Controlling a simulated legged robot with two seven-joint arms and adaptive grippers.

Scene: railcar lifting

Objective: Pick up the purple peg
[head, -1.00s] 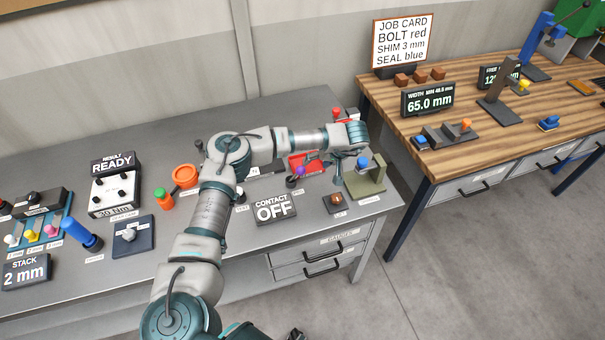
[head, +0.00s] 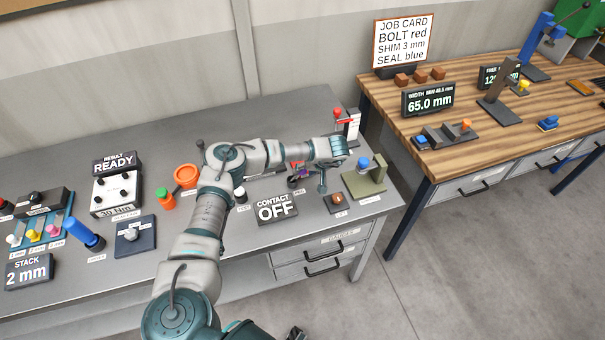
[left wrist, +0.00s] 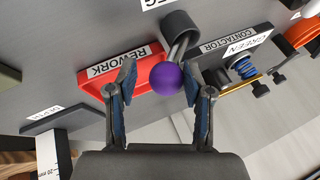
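The purple peg shows in the left wrist view as a round purple knob (left wrist: 166,78), with a grey metal stem running to a dark cylindrical holder (left wrist: 181,30). In the head view the purple peg (head: 304,172) is small and partly hidden by my gripper. My left gripper (head: 309,180) is over the grey bench, fingers pointing down around the peg. In the left wrist view my left gripper (left wrist: 160,82) is open. The knob lies between its fingertips, nearer the right finger; I cannot tell whether that finger touches it.
A red tray labelled REWORK (left wrist: 110,90) lies beside the peg. A contactor block with a blue spring (left wrist: 243,68) is on its other side. An olive stand with a blue knob (head: 369,184) and the CONTACT OFF display (head: 277,207) are close to the gripper.

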